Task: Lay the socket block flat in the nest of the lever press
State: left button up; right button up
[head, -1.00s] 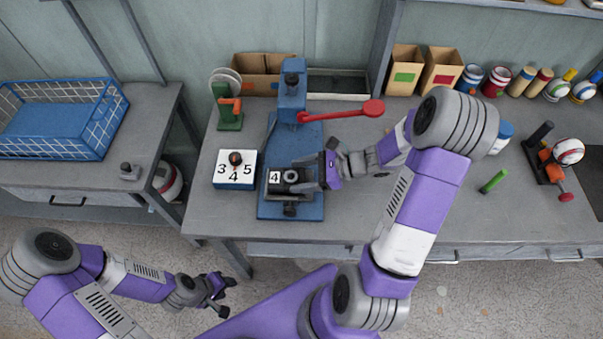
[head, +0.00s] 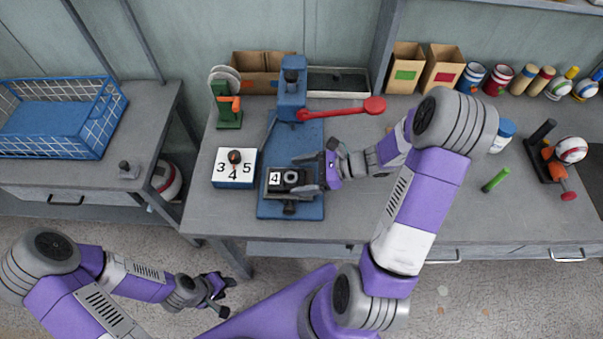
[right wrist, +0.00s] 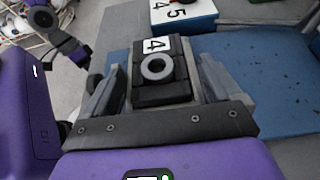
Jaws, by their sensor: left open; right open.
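The socket block, dark with a grey ring and a white "4" label, lies at the front of the blue lever press base; the block (head: 291,177) also shows in the right wrist view (right wrist: 158,88). The lever press (head: 291,95) has a blue column and a red lever (head: 345,110) pointing right. My right gripper (head: 308,177) is open, its fingers on either side of the block; in the right wrist view (right wrist: 160,90) gaps show beside it. The nest under the block is mostly hidden, so I cannot tell how fully it is seated. My left gripper (head: 217,292) is open and empty, low in front of the table.
A white-topped blue block (head: 233,170) with numbers 3, 4, 5 stands left of the press. A green stick (head: 496,180) and an orange device (head: 555,160) lie to the right. A blue wire basket (head: 60,120) is on the left table.

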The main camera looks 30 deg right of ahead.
jog(key=shift+s+a, duration=0.1)
jog(key=shift+s, duration=0.05)
jog(key=p+v, duration=0.2)
jog(key=v, duration=0.5)
jog(key=shift+d+r, duration=0.1)
jog(key=shift+d, duration=0.25)
